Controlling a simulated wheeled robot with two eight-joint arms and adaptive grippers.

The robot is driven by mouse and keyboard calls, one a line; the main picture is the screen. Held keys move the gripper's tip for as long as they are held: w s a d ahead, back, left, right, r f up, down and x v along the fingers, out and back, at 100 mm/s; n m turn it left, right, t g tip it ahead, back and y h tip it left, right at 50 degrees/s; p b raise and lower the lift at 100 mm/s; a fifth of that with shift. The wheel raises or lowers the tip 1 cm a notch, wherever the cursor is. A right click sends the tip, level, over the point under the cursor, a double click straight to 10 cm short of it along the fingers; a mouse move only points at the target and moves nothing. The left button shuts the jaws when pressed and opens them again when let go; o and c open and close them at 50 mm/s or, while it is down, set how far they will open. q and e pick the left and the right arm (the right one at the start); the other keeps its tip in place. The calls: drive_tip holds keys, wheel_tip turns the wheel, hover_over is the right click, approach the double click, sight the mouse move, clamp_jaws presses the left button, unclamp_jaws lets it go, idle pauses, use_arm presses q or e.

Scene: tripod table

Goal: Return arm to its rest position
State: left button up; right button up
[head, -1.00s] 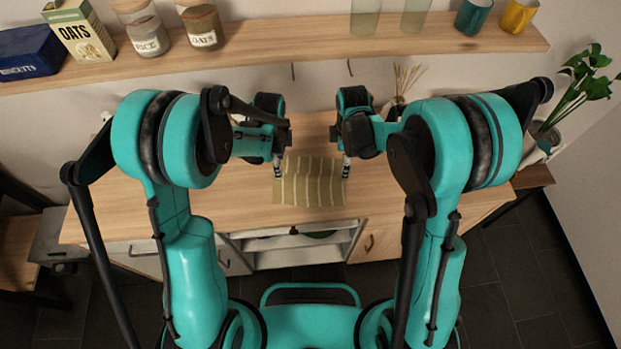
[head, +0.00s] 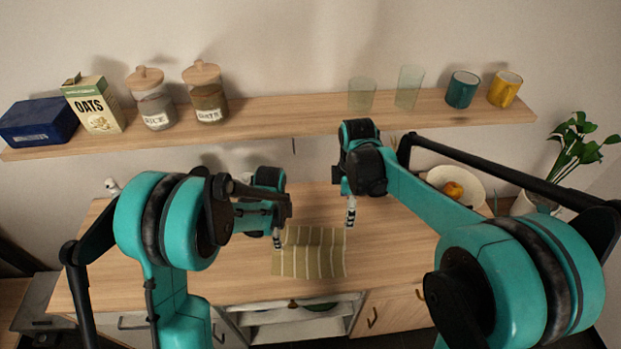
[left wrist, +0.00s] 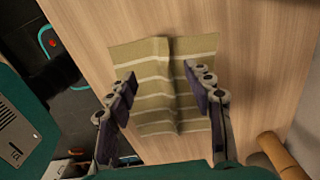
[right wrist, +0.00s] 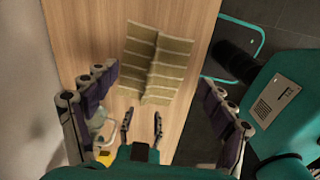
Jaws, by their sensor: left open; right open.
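The striped olive-green cloth (head: 310,254) lies on the wooden table, with a raised fold along its middle. It also shows in the left wrist view (left wrist: 160,88) and the right wrist view (right wrist: 155,65). My left gripper (head: 278,240) is low at the cloth's left edge in the head view. Its open fingers (left wrist: 161,76) frame the cloth in the left wrist view, with nothing visibly held. My right gripper (head: 350,212) is above and behind the cloth's right far corner, apart from it. Its fingers (right wrist: 158,80) are spread wide and empty. The right arm reaches out forward.
A plate (head: 466,188) with an orange fruit (head: 453,190) stands behind the right forearm. A shelf (head: 290,118) above holds a blue box (head: 38,122), an oats carton (head: 94,104), jars, glasses and mugs. A plant (head: 575,150) stands at the right. Bare tabletop surrounds the cloth.

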use_arm(q)
drive_tip(key=s+a+r+n+t+b, duration=0.35)
drive_tip(key=s+r+n+b, duration=0.2)
drive_tip(key=r+n, duration=0.3)
drive_tip(key=s+a+r+n+t+b, duration=0.1)
drive_tip(key=s+a+n+t+b, duration=0.2)
drive_tip(key=s+n, duration=0.6)
drive_tip(key=shift+s+a+b, duration=0.45)
drive_tip(key=shift+a+b, duration=0.15)
drive_tip(key=shift+a, duration=0.2)
drive_tip(key=o, duration=0.4)
drive_tip(key=shift+s+t, duration=0.15)
drive_tip(key=shift+t, duration=0.2)
use_arm(e)
drive_tip(key=s+d+f+m+t, duration=0.2)
drive_tip(key=s+d+m+t, duration=0.1)
drive_tip(key=s+m, duration=0.4)
drive_tip(key=s+d+f+m+t, duration=0.2)
drive_tip(key=s+d+m+t, duration=0.2)
drive_tip(key=s+m, duration=0.4)
drive_tip(key=d+m, duration=0.1)
drive_tip(key=m, duration=0.2)
drive_tip(key=shift+s+f, duration=0.2)
drive_tip(key=shift+s, duration=0.1)
use_arm(q)
drive_tip(key=shift+a+r+n, duration=0.1)
drive_tip(key=shift+n, duration=0.15)
use_arm(e)
drive_tip(key=shift+d, duration=0.1)
